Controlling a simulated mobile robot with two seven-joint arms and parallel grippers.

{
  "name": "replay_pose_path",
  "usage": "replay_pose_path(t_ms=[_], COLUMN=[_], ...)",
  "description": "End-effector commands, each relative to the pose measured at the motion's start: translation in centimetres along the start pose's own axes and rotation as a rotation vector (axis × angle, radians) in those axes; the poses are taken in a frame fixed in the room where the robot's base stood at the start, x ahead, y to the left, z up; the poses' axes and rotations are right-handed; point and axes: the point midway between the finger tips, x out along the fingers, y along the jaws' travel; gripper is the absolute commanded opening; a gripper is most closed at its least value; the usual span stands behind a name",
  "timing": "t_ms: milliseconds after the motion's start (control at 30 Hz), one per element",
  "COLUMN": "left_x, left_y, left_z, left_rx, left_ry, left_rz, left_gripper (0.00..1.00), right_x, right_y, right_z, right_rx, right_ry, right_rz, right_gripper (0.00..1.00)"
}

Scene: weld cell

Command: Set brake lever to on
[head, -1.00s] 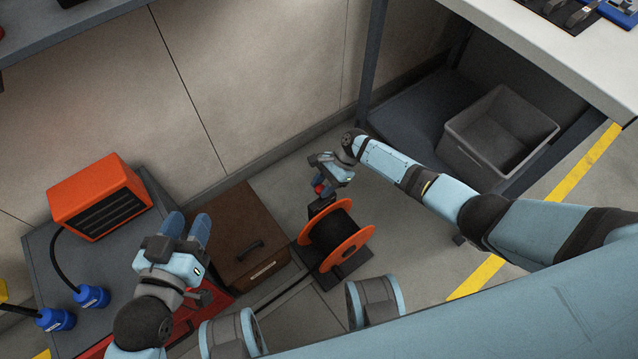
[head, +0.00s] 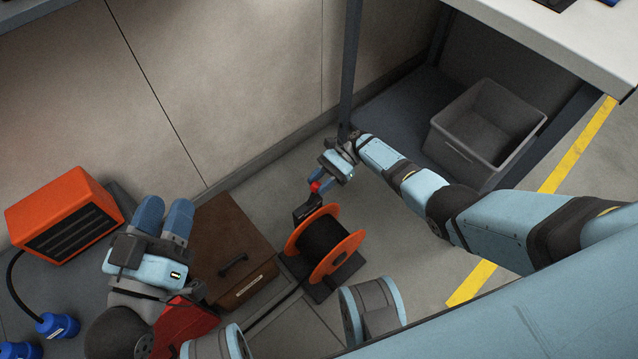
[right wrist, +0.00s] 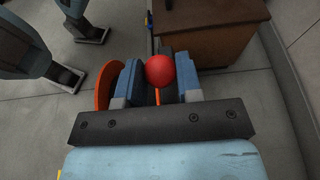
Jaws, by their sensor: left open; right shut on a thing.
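The brake lever shows as a round red knob (head: 315,186) at the back of the cable reel (head: 325,245), which has orange flanges and a black drum. My right gripper (head: 319,183) is at the lever, shut on the knob. In the right wrist view the red knob (right wrist: 160,70) sits between the two blue fingers (right wrist: 158,82). The lever's shaft is mostly hidden, and I cannot read any on or off mark. My left gripper (head: 164,208) is open and empty, above the floor left of the reel.
A brown box (head: 238,238) with a handle stands just left of the reel. An orange heater (head: 65,215) and blue plugs (head: 58,326) are at far left. A grey bin (head: 488,130) sits under the table (head: 560,40) at right. A wall runs behind the reel.

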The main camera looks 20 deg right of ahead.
Motion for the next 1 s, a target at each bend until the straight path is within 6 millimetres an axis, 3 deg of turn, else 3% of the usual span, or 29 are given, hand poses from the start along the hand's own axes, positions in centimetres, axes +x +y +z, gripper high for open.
replay_pose_path(t_ms=[367,400,467,800,1000], left_x=[0.0,0.0,0.0,0.0,0.0], left_y=[0.0,0.0,0.0,0.0,0.1], left_z=[0.1,0.1,0.1,0.0,-0.2], left_rx=[0.0,0.0,-0.001,-0.001,0.0], left_ry=[-0.003,-0.003,-0.003,-0.002,0.005], left_rz=[0.0,0.0,0.0,0.0,0.0], left_gripper=[0.43,0.43,0.43,0.43,0.43], right_x=[0.0,0.0,0.0,-0.4,-3.2], right_y=[0.1,0.1,0.1,0.0,0.0], right_z=[-0.1,-0.1,-0.1,0.0,0.0], right_rx=[0.002,0.002,0.002,0.002,0.002], right_ry=[-0.004,-0.003,-0.003,-0.002,0.0], right_rz=[0.0,0.0,0.0,-0.001,-0.003], right_gripper=[0.0,0.42,0.56,0.57,0.57])
